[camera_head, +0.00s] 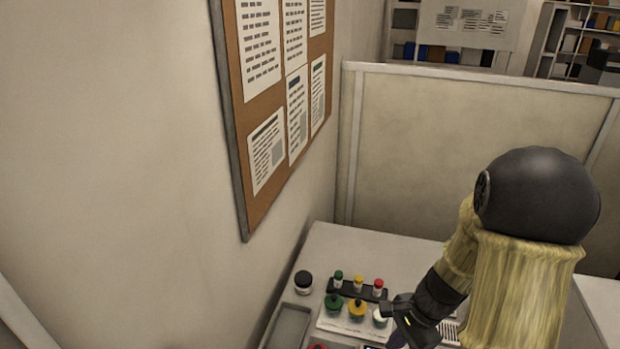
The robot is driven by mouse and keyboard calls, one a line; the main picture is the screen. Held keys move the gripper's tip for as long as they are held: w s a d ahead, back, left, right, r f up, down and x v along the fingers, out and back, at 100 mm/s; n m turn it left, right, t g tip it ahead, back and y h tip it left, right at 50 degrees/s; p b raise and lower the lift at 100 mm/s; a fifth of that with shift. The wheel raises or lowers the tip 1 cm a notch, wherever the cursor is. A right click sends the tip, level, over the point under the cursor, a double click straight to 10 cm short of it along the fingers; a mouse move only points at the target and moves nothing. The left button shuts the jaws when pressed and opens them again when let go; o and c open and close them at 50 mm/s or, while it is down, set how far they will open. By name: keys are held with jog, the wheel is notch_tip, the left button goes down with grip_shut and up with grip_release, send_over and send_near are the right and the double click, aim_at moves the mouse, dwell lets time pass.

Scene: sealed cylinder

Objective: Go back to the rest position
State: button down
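My gripper (392,312) is at the lower right of centre, over the bench (325,240), with my arm reaching in from the right. Its fingers are small, dark and partly hidden, so I cannot tell if they are open or shut. It is close to a pale, round-topped item (380,318); I cannot tell if they touch. A green-topped container (334,303) and a yellow-topped container (357,308) stand to the left of that item on a white base (340,326). No sealed cylinder can be made out clearly.
Behind them, a dark rack holds small vials with green (338,277), yellow (358,282) and red (378,286) caps. A dark jar (303,281) and a grey tray (289,326) are at left. A wall with a notice board (285,110) and a partition (420,150) bound the bench.

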jog(key=s+a+r+n+t+h+b, duration=0.1)
jog(key=r+n+h, duration=0.1)
jog(key=n, duration=0.5)
jog(key=s+a+r+n+t+h, duration=0.1)
jog(key=s+a+r+n, duration=0.1)
jog(key=n, duration=0.5)
jog(key=shift+s+r+t+h+b, duration=0.2)
jog(key=shift+r+t+h+b, duration=0.15)
jog(key=shift+r, duration=0.5)
jog(key=shift+d, duration=0.1)
